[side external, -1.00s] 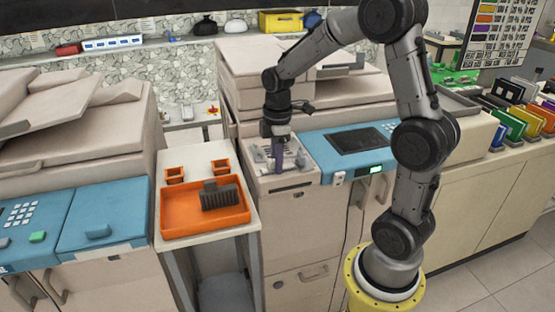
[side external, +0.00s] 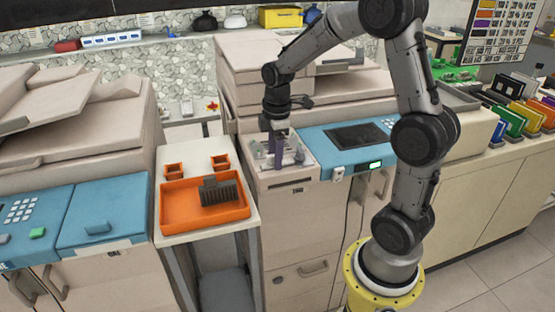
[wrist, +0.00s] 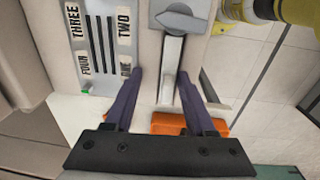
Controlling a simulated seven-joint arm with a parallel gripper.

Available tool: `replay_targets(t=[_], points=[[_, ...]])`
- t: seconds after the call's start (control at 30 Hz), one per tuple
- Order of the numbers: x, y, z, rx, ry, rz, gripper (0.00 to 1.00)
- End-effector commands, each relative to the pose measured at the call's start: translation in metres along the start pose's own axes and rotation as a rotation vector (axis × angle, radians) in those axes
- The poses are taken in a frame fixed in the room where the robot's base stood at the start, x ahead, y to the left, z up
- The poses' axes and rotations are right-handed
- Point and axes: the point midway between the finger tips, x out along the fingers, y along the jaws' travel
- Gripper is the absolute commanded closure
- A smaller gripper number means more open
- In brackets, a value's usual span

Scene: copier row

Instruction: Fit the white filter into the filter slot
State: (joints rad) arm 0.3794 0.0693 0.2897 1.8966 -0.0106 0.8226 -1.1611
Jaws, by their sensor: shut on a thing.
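My gripper (side external: 278,163) points down over the small panel on top of the copier's middle unit. In the wrist view its two purple fingers (wrist: 158,78) stand on either side of a pale, narrow upright piece (wrist: 172,68), which seems to be the white filter. The gripper is shut on it. Its lower end is hidden between the fingers, and I cannot tell whether it sits in a slot. A panel with dark parallel slots (wrist: 101,45), labelled ONE to FOUR, lies left of the fingers.
A grey knob (wrist: 180,17) is close beyond the fingertips. An orange tray (side external: 178,222) with a dark ribbed block (side external: 220,192) and two small orange bins (side external: 220,161) stand on the cart at left. A blue console (side external: 318,140) adjoins at right.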

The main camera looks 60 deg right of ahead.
Motion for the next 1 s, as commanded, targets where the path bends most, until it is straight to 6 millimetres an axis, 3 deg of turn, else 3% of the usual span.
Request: replay_targets(t=[0.03,0.13,0.33,0.47,1.0], points=[[0.041,-0.018,0.003,0.005,-0.021,-0.073,0.56],[0.041,-0.019,0.002,0.006,-0.019,-0.074,0.41],[0.031,-0.018,0.000,0.005,-0.016,-0.068,0.41],[0.010,-0.016,0.000,0.005,-0.013,-0.058,0.41],[-0.110,-0.005,0.002,0.000,0.000,-0.007,0.41]])
